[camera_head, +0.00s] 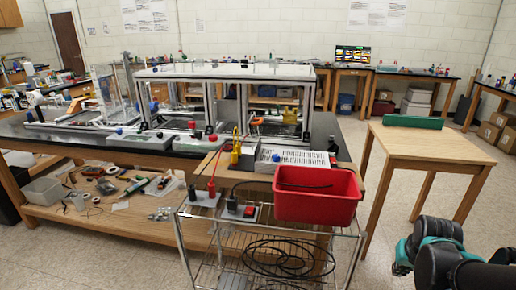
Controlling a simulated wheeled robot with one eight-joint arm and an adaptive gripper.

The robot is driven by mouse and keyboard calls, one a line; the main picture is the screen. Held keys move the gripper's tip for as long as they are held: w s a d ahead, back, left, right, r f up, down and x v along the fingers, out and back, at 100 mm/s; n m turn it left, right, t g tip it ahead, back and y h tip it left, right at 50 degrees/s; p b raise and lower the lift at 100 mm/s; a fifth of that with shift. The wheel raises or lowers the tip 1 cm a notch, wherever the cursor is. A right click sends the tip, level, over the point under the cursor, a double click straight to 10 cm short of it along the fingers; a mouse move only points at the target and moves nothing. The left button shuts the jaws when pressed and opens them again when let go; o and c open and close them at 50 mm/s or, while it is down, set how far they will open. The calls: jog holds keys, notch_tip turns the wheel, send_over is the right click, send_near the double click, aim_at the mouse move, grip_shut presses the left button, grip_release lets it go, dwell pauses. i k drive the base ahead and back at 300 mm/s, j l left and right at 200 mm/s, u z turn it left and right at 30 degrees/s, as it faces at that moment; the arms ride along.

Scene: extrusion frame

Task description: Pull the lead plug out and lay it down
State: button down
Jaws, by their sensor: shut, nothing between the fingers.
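Several lead plugs show, and I cannot tell which one the task means. A red plug (211,187) stands upright in a small grey block on the wire cart. To its right, a dark plug (232,203) stands on a second grey block beside a small red piece (249,211). A yellow plug (236,152) stands upright farther back, beside the white perforated unit. A dark lead arches from near the plugs toward the red bin (316,206). My black and teal arm (436,243) is at the lower right, away from the plugs; its fingers are not visible.
The wire cart (192,230) holds the red bin on top and coiled black cable (276,258) on its lower shelf. A wooden table (420,145) with a green block (412,121) stands right. An extrusion frame (225,72) stands on the black bench behind.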

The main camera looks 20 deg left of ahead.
aim_at(234, 154)
jog(key=u, duration=1.35)
jog(key=k+l, duration=0.1)
jog(key=k, duration=0.1)
